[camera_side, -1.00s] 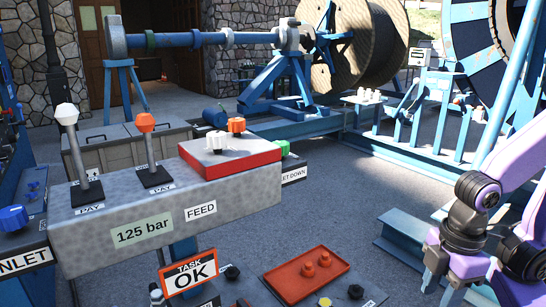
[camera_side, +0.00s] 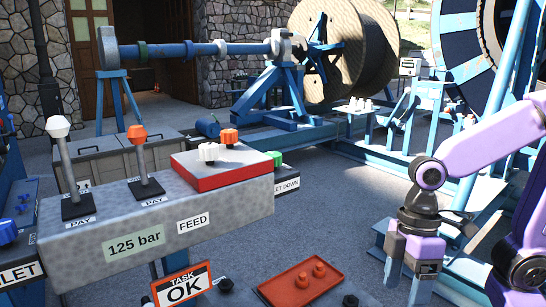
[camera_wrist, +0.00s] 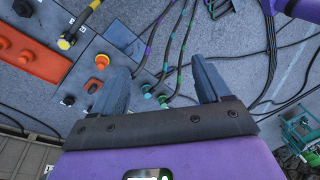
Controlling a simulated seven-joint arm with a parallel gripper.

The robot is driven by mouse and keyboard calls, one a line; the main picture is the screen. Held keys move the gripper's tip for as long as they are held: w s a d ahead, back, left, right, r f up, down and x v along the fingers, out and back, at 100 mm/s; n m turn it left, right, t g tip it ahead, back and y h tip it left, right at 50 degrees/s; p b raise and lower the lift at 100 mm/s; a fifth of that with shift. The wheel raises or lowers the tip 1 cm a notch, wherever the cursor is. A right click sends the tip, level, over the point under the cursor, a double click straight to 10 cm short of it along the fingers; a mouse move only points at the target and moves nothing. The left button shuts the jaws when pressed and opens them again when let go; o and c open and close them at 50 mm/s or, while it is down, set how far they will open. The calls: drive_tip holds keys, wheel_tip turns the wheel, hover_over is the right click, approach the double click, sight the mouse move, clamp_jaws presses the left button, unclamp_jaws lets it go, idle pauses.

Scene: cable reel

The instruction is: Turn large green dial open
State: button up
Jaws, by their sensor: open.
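A green dial (camera_side: 277,157) sits at the right end of the grey console, behind the red block and above the "LET DOWN" label. It is partly hidden by the console. My gripper (camera_side: 404,284) hangs pointing down at the lower right of the side view, well apart from the dial. In the wrist view my gripper (camera_wrist: 160,66) is open with nothing between its fingers. Small green fittings (camera_wrist: 147,88) on cables show below between the fingers; I cannot tell whether the dial is in that view.
The grey console (camera_side: 140,235) carries two levers and a red block (camera_side: 225,172) with white and orange knobs. A red tray (camera_side: 303,283) with orange pieces lies low in front. Blue frames and a cable reel (camera_side: 340,55) stand behind. Cables (camera_wrist: 180,40) run across the ground.

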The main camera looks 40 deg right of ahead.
drive_tip(key=w+a+r+m+y, duration=0.15)
drive_tip(key=w+r+y, duration=0.3)
drive_tip(key=w, duration=0.75)
drive_tip(key=t+y, duration=0.5)
drive_tip(key=t, duration=0.4)
approach(279, 154)
drive_tip(key=shift+n+h, duration=0.25)
drive_tip(key=x, duration=1.1)
drive_tip(key=shift+w+a, duration=0.2)
drive_tip(key=shift+a, duration=0.25)
drive_tip(key=c, duration=0.9)
